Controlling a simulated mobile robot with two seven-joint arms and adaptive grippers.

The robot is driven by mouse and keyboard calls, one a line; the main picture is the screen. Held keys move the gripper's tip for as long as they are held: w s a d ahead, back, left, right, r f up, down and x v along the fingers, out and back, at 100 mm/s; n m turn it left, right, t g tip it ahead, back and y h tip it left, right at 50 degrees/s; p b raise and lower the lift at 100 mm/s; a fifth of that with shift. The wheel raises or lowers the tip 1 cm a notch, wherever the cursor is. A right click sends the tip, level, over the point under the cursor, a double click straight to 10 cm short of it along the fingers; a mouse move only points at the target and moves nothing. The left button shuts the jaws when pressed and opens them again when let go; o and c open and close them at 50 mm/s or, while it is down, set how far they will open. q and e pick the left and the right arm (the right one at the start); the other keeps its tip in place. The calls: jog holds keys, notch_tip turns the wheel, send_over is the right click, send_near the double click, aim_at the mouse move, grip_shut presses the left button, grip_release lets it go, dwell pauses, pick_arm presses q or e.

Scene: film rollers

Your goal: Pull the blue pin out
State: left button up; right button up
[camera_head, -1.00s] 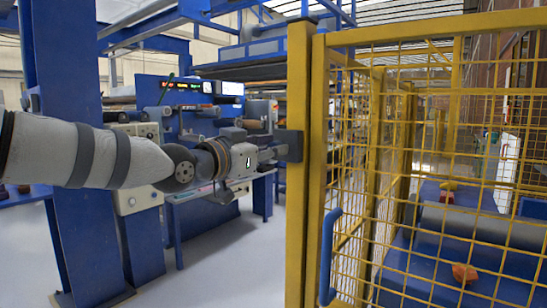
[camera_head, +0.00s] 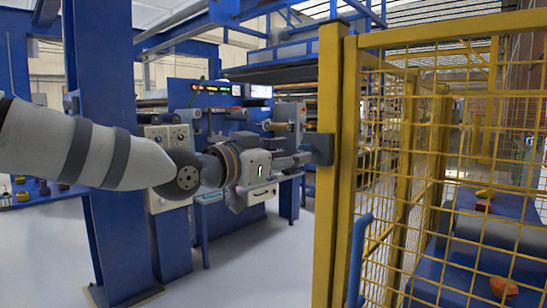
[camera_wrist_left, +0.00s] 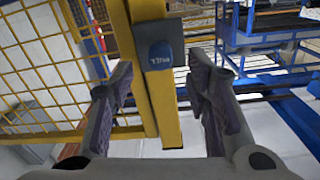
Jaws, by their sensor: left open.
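The blue pin (camera_wrist_left: 160,54), a rounded blue cap with upside-down white lettering, sits on a dark block on the yellow gate post. In the head view the dark block (camera_head: 320,148) shows on the post's left side, but the blue cap cannot be made out. My left gripper (camera_head: 303,158) reaches in from the left, its tips close to the block. In the left wrist view its two dark fingers are spread wide (camera_wrist_left: 161,78), with the pin ahead between them and nothing held. Contact with the pin does not show. My right gripper is not in view.
The yellow mesh fence (camera_head: 430,190) fills the right side. A blue handle (camera_head: 358,262) is on the gate. Blue machine frames stand behind my left arm. Red-orange pieces (camera_head: 503,286) lie behind the mesh. The pale floor at lower middle is clear.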

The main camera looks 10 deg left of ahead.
pick_arm(q)
jog(key=v, duration=0.7)
jog(key=shift+s+a, duration=0.15)
jog(key=shift+s, duration=0.05)
